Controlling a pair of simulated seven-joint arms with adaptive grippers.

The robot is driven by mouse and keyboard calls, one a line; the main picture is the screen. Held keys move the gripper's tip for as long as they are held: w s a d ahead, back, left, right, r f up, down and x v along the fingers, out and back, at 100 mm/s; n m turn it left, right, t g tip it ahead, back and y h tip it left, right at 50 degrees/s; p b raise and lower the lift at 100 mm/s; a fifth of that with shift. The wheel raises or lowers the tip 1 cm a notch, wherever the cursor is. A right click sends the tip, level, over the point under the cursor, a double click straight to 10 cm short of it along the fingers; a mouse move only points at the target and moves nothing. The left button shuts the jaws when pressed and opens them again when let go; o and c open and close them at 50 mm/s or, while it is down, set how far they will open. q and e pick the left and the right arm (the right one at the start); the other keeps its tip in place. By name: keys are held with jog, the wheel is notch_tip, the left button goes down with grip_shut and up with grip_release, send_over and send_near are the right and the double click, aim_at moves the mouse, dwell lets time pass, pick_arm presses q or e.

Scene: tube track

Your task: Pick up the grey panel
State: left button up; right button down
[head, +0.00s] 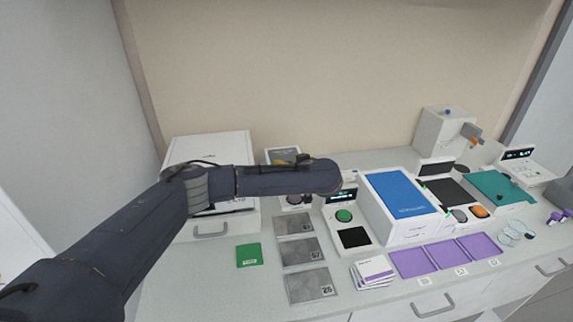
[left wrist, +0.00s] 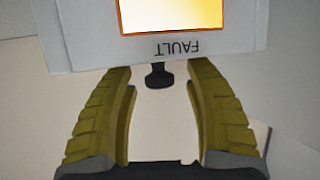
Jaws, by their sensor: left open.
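In the left wrist view, a light grey panel (left wrist: 85,42) with a bright orange screen and the upside-down word FAULT fills the top. A black knob or stem (left wrist: 158,78) shows at its lower edge, between my fingertips in the picture. My left gripper (left wrist: 161,72) is open, with both olive fingers pointing at the panel; I see no grip on it, and contact is unclear. In the head view my left arm reaches to the middle, hiding its gripper and that panel. Grey numbered plates (head: 301,252) also lie on the bench. My right gripper is not in view.
A green square (head: 250,255) lies beside the plates. A white box with a blue top (head: 401,195), purple mats (head: 442,255), a card stack (head: 372,272) and a teal-topped device (head: 495,187) stand to the right. A white cabinet (head: 208,148) stands behind my arm.

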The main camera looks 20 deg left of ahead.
pick_arm(q)
jog(key=shift+c, duration=0.4)
grip_shut()
dwell(0.4)
